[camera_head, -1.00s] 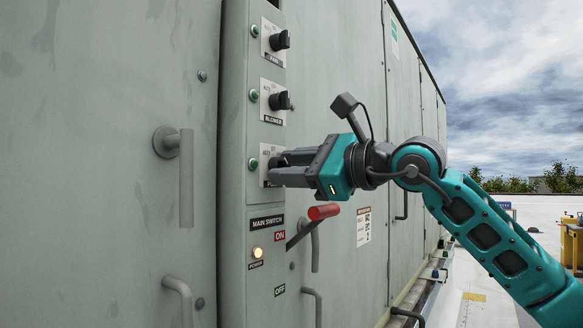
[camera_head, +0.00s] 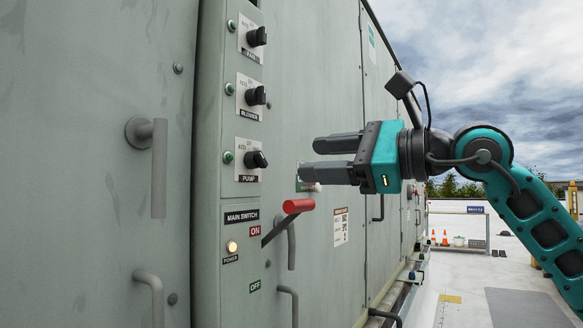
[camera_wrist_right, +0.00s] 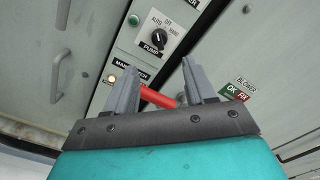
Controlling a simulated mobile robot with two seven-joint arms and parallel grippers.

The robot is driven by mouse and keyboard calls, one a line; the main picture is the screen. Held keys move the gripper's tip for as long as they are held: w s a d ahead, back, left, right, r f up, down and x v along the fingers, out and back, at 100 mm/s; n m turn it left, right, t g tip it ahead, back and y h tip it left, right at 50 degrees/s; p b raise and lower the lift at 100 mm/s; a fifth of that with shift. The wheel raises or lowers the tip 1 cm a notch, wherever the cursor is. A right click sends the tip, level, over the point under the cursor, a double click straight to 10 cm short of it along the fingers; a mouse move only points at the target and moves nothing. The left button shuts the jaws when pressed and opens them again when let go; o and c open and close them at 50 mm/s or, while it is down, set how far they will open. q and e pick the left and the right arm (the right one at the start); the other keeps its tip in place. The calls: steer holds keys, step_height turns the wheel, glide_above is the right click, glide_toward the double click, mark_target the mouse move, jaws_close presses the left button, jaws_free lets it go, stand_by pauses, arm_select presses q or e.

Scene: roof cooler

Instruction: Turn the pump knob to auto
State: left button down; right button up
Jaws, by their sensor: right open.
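The pump knob (camera_head: 255,160) is a black rotary knob on a pale plate marked PUMP, the lowest of three on the grey control panel. In the right wrist view the pump knob (camera_wrist_right: 159,40) shows with AUTO at its left, OFF at the top and HAND at its right. Its exact pointing is too small to tell for sure. My right gripper (camera_head: 307,158) is open and empty, to the right of the knob and clear of it. In the wrist view the right gripper's fingers (camera_wrist_right: 158,68) are spread below the knob plate. My left gripper is not in view.
The fan knob (camera_head: 257,37) and blower knob (camera_head: 256,96) are above. The red-handled main switch lever (camera_head: 298,206) sticks out just below my right gripper. A door handle (camera_head: 159,168) stands at left. Open roof floor lies to the right.

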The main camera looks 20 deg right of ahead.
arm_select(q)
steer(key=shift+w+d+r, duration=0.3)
arm_select(e)
steer(key=v, duration=0.2)
steer(key=shift+s+d, duration=0.3)
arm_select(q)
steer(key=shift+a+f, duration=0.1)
